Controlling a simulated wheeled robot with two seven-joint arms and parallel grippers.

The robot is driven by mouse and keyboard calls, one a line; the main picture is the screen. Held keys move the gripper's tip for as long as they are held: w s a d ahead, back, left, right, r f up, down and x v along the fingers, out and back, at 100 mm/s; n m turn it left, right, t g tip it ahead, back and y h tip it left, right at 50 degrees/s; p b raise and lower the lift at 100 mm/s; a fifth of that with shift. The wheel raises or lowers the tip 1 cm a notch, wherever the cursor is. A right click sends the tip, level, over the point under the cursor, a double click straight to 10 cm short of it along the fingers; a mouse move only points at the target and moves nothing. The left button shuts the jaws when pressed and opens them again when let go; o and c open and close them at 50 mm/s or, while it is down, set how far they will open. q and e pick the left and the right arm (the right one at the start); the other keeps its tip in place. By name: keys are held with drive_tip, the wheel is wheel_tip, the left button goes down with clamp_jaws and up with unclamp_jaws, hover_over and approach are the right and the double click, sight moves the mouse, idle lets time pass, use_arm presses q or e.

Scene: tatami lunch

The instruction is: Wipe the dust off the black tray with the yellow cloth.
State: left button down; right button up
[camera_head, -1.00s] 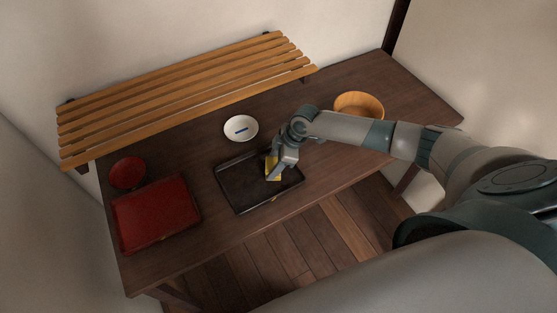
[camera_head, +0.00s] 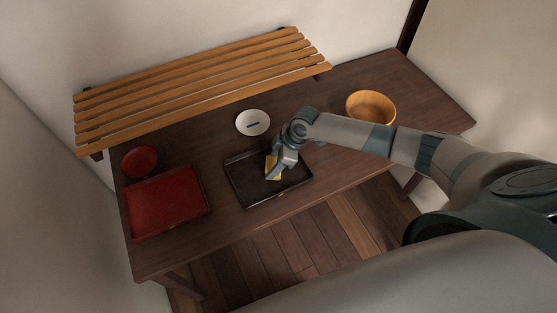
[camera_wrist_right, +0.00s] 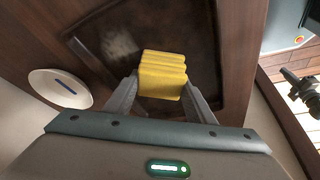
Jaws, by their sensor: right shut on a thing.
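The black tray (camera_head: 246,184) lies on the wooden table, in the middle of the head view. It also shows in the right wrist view (camera_wrist_right: 205,50), with a pale dusty patch (camera_wrist_right: 122,42) on its surface. My right gripper (camera_head: 274,175) is over the tray, shut on the folded yellow cloth (camera_wrist_right: 162,74). The cloth also shows in the head view (camera_head: 270,164), partly hidden by the gripper. It is at or just above the tray surface; I cannot tell if it touches. My left gripper is not in view.
A white dish with a blue mark (camera_head: 253,122) stands just behind the black tray. A red tray (camera_head: 165,203) and a red bowl (camera_head: 140,161) are at the left. A wooden bowl (camera_head: 371,107) is at the right. A slatted shelf (camera_head: 205,88) runs along the back.

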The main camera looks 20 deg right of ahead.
sight(247, 180)
drive_tip(key=shift+a, duration=0.25)
drive_tip(key=shift+a+p, duration=0.4)
drive_tip(key=shift+a, duration=0.95)
drive_tip(key=shift+s+a+f, duration=0.1)
drive_tip(key=shift+s+a, duration=0.05)
drive_tip(key=shift+a, duration=0.25)
drive_tip(key=shift+a+p, duration=0.6)
drive_tip(key=shift+a, duration=1.2)
